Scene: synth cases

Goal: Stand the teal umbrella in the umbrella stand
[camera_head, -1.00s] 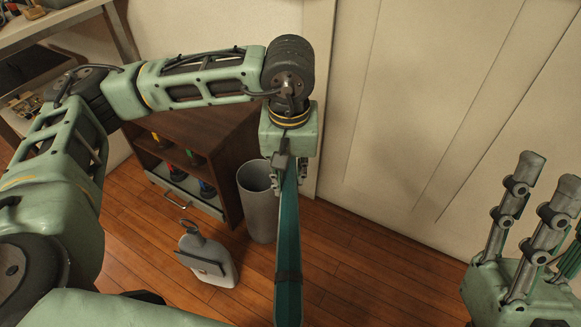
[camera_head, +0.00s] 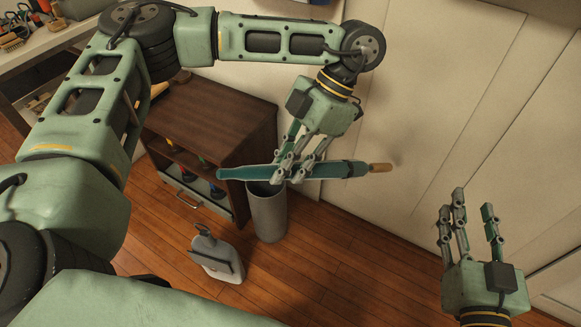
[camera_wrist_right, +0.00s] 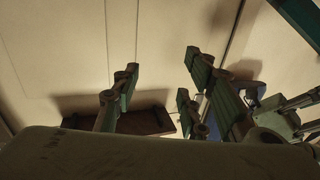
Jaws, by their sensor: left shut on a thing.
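The teal umbrella (camera_head: 245,173) is closed and lies nearly level across the head view, its wooden handle to the right and its narrow end to the left. My left gripper (camera_head: 299,168) is shut around its middle. The umbrella stand (camera_head: 268,216) is a grey upright cylinder on the floor. The umbrella and fingers pass in front of its rim and hide part of its opening. My right gripper (camera_head: 472,207) is open and empty at the right, apart from the umbrella; its spread fingers also show in the right wrist view (camera_wrist_right: 160,85).
A brown cabinet (camera_head: 215,107) with open shelves and a drawer stands left of the stand. A grey jug-like container (camera_head: 217,258) stands on the wooden floor (camera_head: 310,270) in front. A pale panelled door (camera_head: 430,130) is behind. A workbench with tools is at upper left.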

